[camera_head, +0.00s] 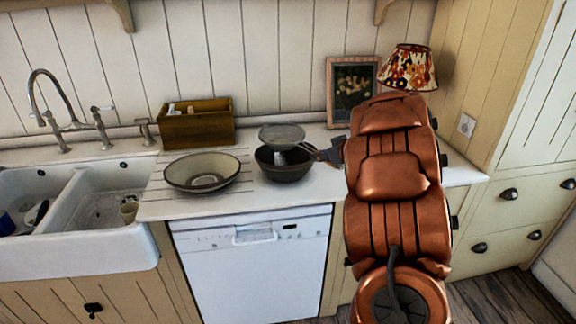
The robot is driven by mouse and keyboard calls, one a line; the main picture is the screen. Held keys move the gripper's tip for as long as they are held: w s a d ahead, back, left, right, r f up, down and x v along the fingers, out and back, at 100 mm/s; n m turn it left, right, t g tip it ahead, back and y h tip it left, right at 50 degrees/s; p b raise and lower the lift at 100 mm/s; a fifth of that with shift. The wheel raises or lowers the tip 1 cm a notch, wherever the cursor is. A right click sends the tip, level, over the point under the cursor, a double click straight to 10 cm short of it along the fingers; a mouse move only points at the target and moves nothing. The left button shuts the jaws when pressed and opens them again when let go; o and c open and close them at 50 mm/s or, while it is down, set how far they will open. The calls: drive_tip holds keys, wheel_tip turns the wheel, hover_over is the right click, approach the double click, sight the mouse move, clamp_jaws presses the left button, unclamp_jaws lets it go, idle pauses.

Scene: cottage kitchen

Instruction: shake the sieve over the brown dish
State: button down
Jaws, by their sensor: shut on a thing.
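The sieve (282,133) has a round, pale mesh head and is held above a dark grey-brown bowl (284,172) on the white counter. This bowl looks like the brown dish. My gripper (320,153) reaches in from the right and is shut on the sieve's handle side, just right of the bowl. The sieve's head hides the back part of the bowl's rim. Something small and pale shows inside the bowl, too small to make out.
A wide cream bowl with a dark rim (202,180) stands left of the dark bowl. Behind are a wooden box (197,128), a framed picture (338,100) and a lamp with a flowered shade (409,68). A double white sink (110,250) is at the left.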

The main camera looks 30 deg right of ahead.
drive_tip(key=shift+d+f, duration=0.15)
drive_tip(key=shift+d, duration=0.15)
drive_tip(key=shift+a, duration=0.3)
drive_tip(key=shift+d, duration=0.3)
drive_tip(key=shift+a+r, duration=0.15)
drive_tip(key=shift+r, duration=0.1)
wheel_tip(320, 180, up, 4)
drive_tip(key=p, duration=0.5)
drive_tip(key=shift+r, duration=0.8)
